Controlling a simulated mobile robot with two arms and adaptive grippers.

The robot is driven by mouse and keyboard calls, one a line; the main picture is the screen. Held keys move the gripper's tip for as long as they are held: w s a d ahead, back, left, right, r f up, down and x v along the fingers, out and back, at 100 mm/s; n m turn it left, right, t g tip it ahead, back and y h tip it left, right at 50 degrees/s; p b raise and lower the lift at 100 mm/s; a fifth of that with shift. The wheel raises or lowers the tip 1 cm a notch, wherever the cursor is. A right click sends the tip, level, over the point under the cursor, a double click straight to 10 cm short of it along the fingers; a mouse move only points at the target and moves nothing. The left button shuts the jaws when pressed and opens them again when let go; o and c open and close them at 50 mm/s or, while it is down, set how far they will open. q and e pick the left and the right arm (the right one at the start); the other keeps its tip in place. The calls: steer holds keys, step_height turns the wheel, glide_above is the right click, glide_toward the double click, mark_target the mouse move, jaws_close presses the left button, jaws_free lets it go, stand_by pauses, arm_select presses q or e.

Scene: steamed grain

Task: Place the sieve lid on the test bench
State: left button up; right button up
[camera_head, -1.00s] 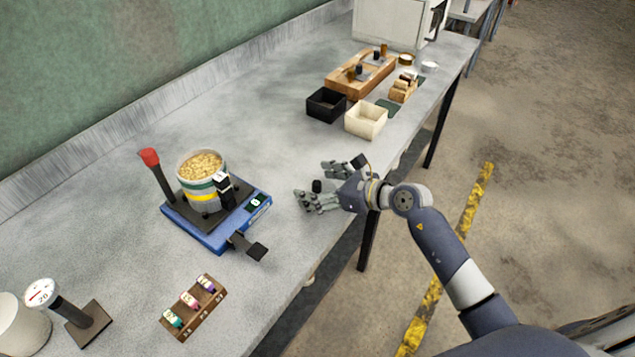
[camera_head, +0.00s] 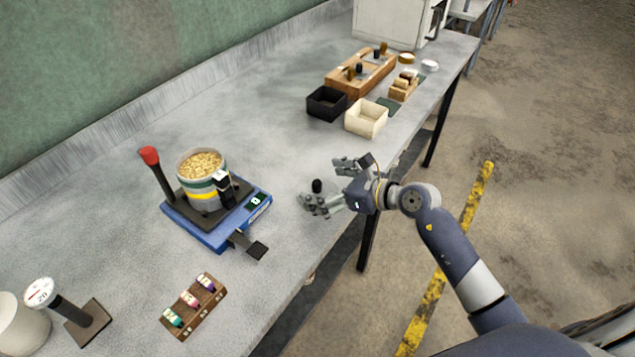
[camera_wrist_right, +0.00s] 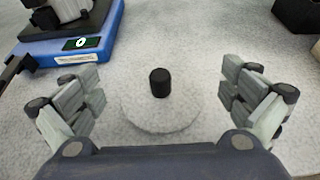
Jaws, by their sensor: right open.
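The sieve lid (camera_wrist_right: 183,113) is a pale round disc with a black knob, lying flat on the grey test bench (camera_head: 285,135). In the head view its black knob (camera_head: 317,186) shows near the bench's front edge, and the disc blends with the bench top. My right gripper (camera_head: 325,184) is open and low over the bench. In the right wrist view its fingers (camera_wrist_right: 158,82) stand apart on either side of the lid, with the knob between them and clear of both. My left gripper is not in view.
A blue scale (camera_head: 228,232) with a grain-filled sieve container (camera_head: 202,190) stands left of the lid. A white box (camera_head: 366,119) and a black box (camera_head: 326,104) sit farther back. A small rack of vials (camera_head: 195,307) is at the front left. Bench around the lid is clear.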

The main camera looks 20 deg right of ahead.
steer(key=b+v, duration=0.1)
steer(key=v, duration=0.9)
steer(key=shift+s+r, duration=0.15)
steer(key=shift+s, duration=0.05)
